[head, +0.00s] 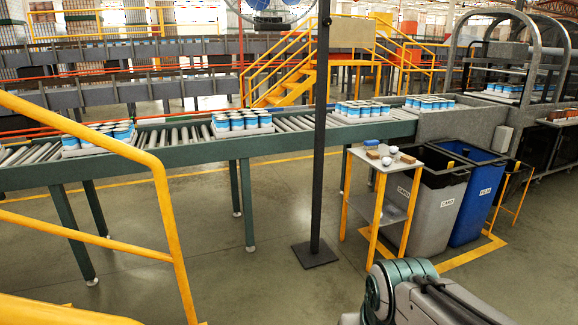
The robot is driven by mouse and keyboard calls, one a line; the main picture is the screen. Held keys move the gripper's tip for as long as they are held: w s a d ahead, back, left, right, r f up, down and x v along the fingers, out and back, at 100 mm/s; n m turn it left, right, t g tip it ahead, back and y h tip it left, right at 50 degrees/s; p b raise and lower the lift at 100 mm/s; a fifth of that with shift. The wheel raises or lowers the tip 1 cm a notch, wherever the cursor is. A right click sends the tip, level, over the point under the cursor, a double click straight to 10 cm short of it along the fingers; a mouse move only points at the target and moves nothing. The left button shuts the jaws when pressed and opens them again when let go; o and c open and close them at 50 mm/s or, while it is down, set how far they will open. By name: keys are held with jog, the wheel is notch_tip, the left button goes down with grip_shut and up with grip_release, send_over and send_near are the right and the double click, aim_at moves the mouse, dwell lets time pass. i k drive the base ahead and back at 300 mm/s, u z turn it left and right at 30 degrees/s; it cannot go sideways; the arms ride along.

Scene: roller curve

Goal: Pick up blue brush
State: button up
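A small blue item (371,143) lies at the back left edge of a small side table's top (381,168). It may be the blue brush, but it is too small to tell its shape. Brown blocks (407,158) and small white items (387,161) lie close to it. Part of my arm shows at the bottom right, well in front of the table. My gripper is not in view.
A grey bin (437,205) and a blue bin (478,195) stand right of the table. A dark post (322,140) on a square base stands to its left. A roller conveyor (290,139) with can trays runs behind. A yellow railing (165,215) is at left. Floor before the table is open.

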aim_at(371, 144)
jog(key=u, duration=0.05)
jog(key=i, duration=1.55)
jog(key=z, duration=0.35)
jog(key=i, duration=1.75)
jog(key=z, duration=0.65)
jog(key=i, duration=1.3)
jog(key=z, duration=0.35)
